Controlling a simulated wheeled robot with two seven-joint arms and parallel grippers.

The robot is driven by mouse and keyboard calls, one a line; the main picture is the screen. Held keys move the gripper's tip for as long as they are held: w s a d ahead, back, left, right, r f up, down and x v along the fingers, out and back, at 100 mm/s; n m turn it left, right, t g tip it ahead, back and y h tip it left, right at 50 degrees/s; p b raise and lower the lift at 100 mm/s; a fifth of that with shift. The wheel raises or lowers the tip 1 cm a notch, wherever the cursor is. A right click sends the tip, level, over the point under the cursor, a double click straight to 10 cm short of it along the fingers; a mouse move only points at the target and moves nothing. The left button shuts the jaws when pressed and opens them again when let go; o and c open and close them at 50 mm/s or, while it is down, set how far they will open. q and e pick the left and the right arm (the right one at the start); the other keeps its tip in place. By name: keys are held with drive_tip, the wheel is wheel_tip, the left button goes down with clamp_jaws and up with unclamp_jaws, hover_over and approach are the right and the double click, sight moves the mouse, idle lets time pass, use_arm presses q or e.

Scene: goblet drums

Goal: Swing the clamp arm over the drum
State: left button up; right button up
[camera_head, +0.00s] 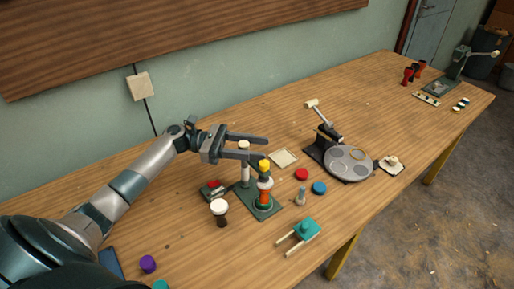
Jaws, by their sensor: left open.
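A dark green stand (270,211) sits on the wooden table. A pale post (245,172) rises from it. Beside the post on the stand is an upright goblet-shaped drum, red and orange (265,198), with a yellow piece (264,165) above it. My left gripper (266,149) is open at the height of the post's top, its fingers pointing right. A white knob (243,144) shows between the fingers, with no clear grip on it. The clamp arm is hard to make out behind the lower finger. My right gripper is out of view.
A black goblet drum with a white top (220,210) stands left of the stand. Red (301,174) and blue (319,188) discs, a small metal piece (300,197) and a teal block (307,229) lie to the right. A round grey plate device (334,164) stands farther right.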

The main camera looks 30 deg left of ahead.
use_arm(q)
drive_tip(key=b+v, duration=0.4)
drive_tip(key=v, duration=1.3)
drive_tip(key=shift+b, duration=0.3)
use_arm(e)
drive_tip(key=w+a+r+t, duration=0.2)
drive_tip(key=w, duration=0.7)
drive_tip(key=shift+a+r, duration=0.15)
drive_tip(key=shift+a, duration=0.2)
use_arm(q)
drive_tip(key=shift+d+f, duration=0.1)
drive_tip(key=shift+d, duration=0.05)
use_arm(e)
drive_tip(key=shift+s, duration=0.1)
